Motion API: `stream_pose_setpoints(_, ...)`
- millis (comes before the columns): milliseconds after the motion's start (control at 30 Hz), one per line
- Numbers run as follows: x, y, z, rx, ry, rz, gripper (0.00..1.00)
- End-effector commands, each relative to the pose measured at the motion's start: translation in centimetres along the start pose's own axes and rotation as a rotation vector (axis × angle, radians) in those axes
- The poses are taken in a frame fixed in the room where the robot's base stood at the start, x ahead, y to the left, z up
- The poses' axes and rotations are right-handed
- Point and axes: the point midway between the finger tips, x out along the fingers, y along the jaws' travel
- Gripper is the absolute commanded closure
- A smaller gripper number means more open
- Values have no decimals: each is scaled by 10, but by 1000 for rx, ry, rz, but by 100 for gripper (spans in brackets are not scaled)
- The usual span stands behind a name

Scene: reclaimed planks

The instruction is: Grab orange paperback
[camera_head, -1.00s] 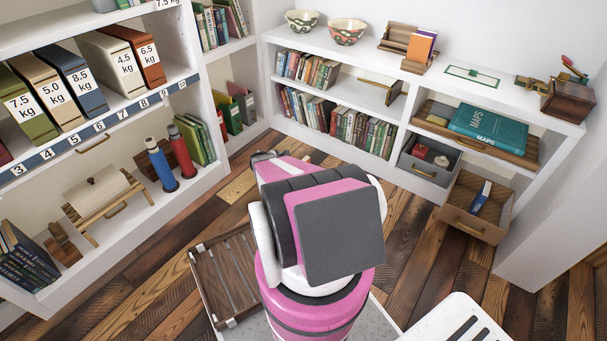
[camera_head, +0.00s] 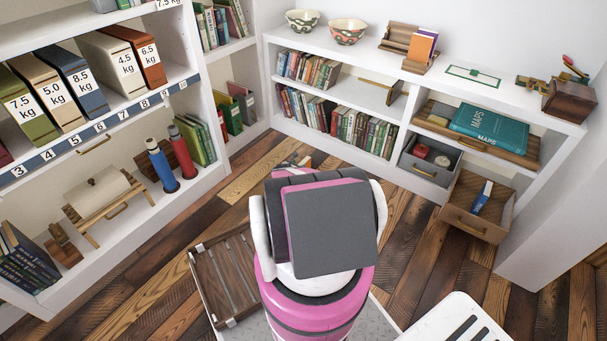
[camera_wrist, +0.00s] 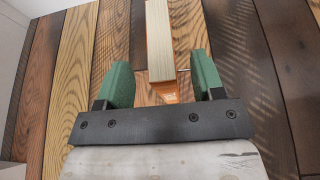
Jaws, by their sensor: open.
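In the wrist view, a book-like block with a cream page edge and thin orange cover (camera_wrist: 159,42) stands out against the wood floor. It lies between the green fingers of my gripper (camera_wrist: 161,66), with visible space on both sides. My gripper is open and not closed on it. Its lower end shows a small orange face. Another orange book (camera_head: 421,48) stands on the white top shelf in a wooden holder, beside a purple one.
A white shelf unit (camera_head: 335,118) with books runs along the back. An open wooden drawer (camera_head: 472,224) juts out at right. A slatted wooden crate (camera_head: 222,292) sits left of my base. Plank floor is clear between.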

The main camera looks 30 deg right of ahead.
Motion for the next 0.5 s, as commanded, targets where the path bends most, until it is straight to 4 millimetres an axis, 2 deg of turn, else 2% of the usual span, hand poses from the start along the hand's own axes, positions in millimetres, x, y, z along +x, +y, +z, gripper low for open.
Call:
stream_pose_setpoints(300, 41, 1, 2, 1, 0, -1, 38)
stream_pose_setpoints(500, 49, 0, 3, 1, 0, 0, 38)
